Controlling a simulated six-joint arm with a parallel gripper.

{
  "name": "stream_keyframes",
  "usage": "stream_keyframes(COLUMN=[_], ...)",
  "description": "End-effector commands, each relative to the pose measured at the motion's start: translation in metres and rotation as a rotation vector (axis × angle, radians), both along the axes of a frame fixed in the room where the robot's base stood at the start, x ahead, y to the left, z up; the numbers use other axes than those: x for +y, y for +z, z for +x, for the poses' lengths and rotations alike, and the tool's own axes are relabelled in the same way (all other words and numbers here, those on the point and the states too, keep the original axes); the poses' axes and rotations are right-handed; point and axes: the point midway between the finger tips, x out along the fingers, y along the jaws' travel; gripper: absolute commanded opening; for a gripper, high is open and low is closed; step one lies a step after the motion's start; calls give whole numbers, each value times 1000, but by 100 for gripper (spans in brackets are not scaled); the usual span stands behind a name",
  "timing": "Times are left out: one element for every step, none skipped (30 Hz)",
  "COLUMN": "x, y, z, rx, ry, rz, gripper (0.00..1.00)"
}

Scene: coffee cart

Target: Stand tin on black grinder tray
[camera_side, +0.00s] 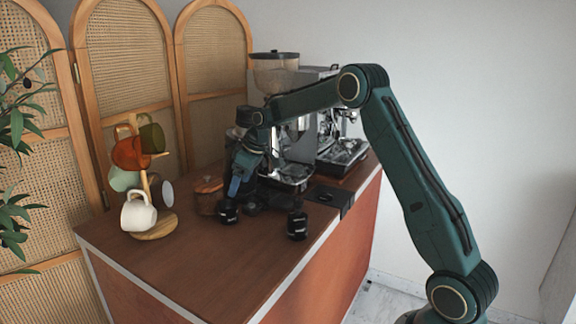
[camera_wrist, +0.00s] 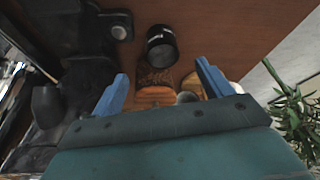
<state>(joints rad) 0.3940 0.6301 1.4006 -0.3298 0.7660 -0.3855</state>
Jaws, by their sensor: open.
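Two small black cylinders with pale markings stand on the brown counter in the side view. One tin (camera_side: 228,212) is just below my gripper (camera_side: 235,190), and another (camera_side: 297,225) stands near the front edge. In the wrist view a black tin (camera_wrist: 161,45) stands upright on the counter, beyond and between the blue fingertips of my gripper (camera_wrist: 160,70). My gripper is open and nothing is between its fingers. The black grinder tray (camera_side: 263,207) lies low at the grinder's foot, partly hidden by my arm; I cannot make out its full outline.
A mug stand (camera_side: 155,228) with several cups is at left, beside a round brown container (camera_side: 207,196). The espresso machine (camera_side: 340,150) and a black box (camera_side: 330,197) are at right. The front-left counter (camera_side: 200,265) is clear.

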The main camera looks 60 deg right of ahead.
Motion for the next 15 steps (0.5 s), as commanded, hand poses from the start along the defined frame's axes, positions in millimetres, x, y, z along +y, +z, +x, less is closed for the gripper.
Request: stream_keyframes(x=[1, 2, 2, 3, 3, 4, 4, 5, 5, 6, 6, 6, 7, 7, 7], y=[-8, -12, -18, -22, -26, -32, -36, -40, -44, -48, -50, -53, -55, -57, -59], z=[2, 4, 6, 8, 10, 12, 14, 15, 17, 19, 20, 21, 22, 22, 23], rx=[3, 2, 4, 4, 2, 2, 3, 2, 2, 1, 1, 1, 1, 1, 1], ry=[1, 1, 1, 1, 1, 1, 0, -1, -1, 0, 0, 0, 0, 0, 0], rz=[1, 1, 2, 2, 1, 1, 2, 1, 1, 1, 1, 1, 1, 1, 1], gripper=[78, 78, 78, 78, 78, 78, 78, 78, 78, 78, 78, 78, 78, 78, 78])
